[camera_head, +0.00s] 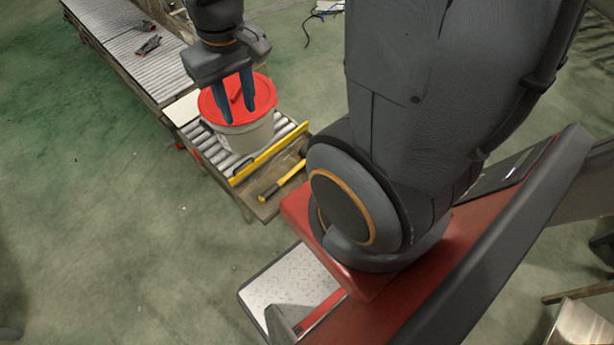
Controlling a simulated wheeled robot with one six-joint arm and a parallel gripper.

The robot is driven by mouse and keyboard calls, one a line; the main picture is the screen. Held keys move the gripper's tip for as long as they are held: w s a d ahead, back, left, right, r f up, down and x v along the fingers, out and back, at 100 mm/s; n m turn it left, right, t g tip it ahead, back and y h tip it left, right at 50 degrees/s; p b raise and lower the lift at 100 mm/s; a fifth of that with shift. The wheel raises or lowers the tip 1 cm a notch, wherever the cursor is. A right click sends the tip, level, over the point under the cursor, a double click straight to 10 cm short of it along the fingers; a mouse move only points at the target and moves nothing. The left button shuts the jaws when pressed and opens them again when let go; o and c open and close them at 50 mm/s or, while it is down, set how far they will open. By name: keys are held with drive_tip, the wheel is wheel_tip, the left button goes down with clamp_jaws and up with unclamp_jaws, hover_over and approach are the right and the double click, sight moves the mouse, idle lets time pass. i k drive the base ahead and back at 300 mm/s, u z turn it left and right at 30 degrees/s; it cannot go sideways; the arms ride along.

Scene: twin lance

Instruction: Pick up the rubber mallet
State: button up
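A tool with a yellow handle and a small head (281,184), which looks like the mallet, lies on a brown ledge (262,211) at the near end of the roller conveyor. Its upper right end lies close to my arm's red base in the picture. My gripper (238,114) has two blue fingers pointing down, spread apart with a gap between them. It is over the red lid (262,88) of a white bucket (243,138), up and left of the mallet. I cannot tell whether the fingertips touch the lid. Nothing is clearly held.
The bucket stands on the rollers (207,149). A yellow bar (268,155) runs along the conveyor's edge between bucket and mallet. Dark tools (148,45) lie farther up the conveyor. A cable (318,14) lies on the floor. The green floor at left is clear.

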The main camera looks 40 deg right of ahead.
sight(270, 193)
drive_tip(key=z, duration=0.8)
drive_tip(key=i, duration=0.5)
drive_tip(key=z, duration=0.6)
drive_tip(key=k, duration=1.15)
drive_tip(key=u, duration=0.85)
drive_tip(key=i, duration=0.5)
drive_tip(key=u, duration=0.05)
